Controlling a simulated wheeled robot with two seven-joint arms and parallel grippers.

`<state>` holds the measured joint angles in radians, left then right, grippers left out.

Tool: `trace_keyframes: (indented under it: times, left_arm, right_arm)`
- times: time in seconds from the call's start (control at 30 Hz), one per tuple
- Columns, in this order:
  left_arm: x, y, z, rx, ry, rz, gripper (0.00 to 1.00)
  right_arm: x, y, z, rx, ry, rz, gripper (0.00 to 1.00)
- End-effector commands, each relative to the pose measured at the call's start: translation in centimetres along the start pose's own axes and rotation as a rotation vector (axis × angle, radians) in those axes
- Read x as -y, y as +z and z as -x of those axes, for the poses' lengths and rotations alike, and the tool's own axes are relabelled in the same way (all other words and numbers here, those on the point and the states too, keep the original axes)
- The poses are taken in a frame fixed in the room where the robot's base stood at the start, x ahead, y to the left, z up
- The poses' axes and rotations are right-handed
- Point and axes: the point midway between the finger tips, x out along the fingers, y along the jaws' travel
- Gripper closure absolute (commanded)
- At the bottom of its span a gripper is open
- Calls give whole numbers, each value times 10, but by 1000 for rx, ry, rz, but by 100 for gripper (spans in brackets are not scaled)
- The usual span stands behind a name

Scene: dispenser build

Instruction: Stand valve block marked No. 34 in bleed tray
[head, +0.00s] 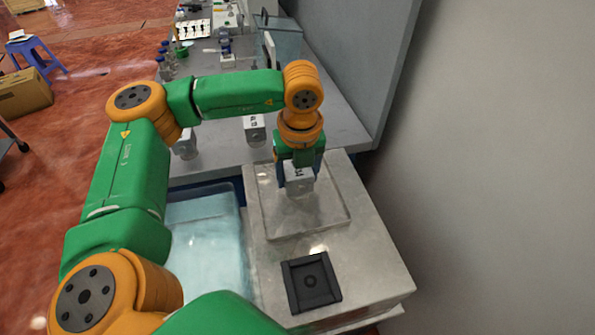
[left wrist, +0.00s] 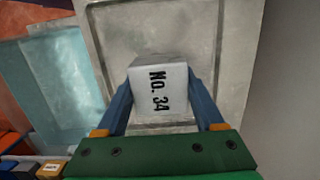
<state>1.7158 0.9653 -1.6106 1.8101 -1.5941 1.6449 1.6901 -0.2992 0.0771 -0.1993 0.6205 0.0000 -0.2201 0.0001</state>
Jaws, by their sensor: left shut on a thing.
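The valve block is a pale grey block with "No. 34" in black on the face toward the left wrist camera (left wrist: 158,90). It also shows in the head view (head: 299,184). My left gripper (head: 299,172) points down and is shut on the block, with a blue finger on each side of it. The block is over the shallow grey tray, seemingly the bleed tray (head: 328,226), within its rim toward the far side. I cannot tell whether the block's underside touches the tray floor. My right gripper is not in view.
Other blocks (head: 254,130) stand on the grey bench behind. A wall (head: 480,170) rises on the right.

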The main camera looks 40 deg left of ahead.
Motion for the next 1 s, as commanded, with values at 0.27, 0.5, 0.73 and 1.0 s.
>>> trace_keyframes:
  times: [0.27,0.5,0.73,1.0]
  left_arm:
    - [0,0,-2,0,-1,1,14]
    - [0,0,-2,-1,0,1,0]
    - [1,0,23,1,-6,1,0]
    - [1,-1,94,1,-4,0,0]
  right_arm:
    - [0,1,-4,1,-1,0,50]
    - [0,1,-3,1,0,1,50]
    - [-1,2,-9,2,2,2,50]
    - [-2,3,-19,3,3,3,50]
